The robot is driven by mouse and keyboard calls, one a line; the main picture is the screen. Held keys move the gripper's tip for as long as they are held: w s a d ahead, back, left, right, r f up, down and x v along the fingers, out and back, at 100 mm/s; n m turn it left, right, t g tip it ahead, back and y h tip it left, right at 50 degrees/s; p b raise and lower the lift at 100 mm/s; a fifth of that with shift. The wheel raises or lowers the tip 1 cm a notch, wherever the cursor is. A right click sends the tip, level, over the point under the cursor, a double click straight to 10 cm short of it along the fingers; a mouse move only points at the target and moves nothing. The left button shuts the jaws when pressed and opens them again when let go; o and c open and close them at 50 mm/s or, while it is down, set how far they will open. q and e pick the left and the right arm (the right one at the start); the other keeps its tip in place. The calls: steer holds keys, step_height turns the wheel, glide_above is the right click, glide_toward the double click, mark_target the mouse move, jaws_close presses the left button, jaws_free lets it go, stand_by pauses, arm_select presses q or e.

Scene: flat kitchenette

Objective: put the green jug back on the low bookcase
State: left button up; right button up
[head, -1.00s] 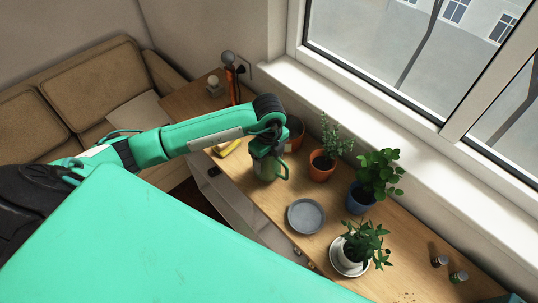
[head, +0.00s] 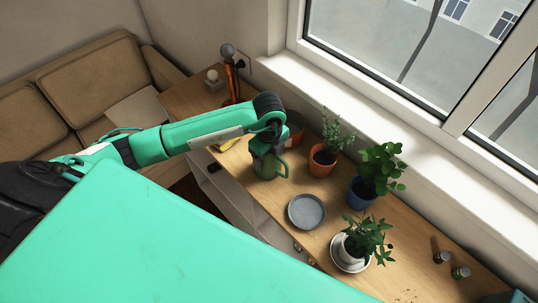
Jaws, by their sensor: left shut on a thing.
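The green jug (head: 267,168) is at the middle of the head view, over the wooden top of the low bookcase (head: 325,236). Its handle points right. My left gripper (head: 262,150) comes in from the left and is shut on the jug's upper part from above. The gripper hides much of the rim. I cannot tell whether the jug's base touches the wood or hangs just above it. My right gripper is not in view.
Beside the jug stand a terracotta-potted plant (head: 324,160) and, partly hidden, an orange-brown pot (head: 296,129). A grey plate (head: 306,211), a blue-potted plant (head: 362,193) and a white-potted plant (head: 353,247) stand nearer. A yellow item (head: 228,144) lies left. The window is behind.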

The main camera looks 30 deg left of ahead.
arm_select(q)
steer(key=shift+f, duration=0.3)
steer(key=o, duration=1.4)
steer(key=shift+r, duration=0.1)
steer(key=shift+r+b, duration=0.35)
step_height(320, 180, up, 13)
steer(key=b, duration=0.3)
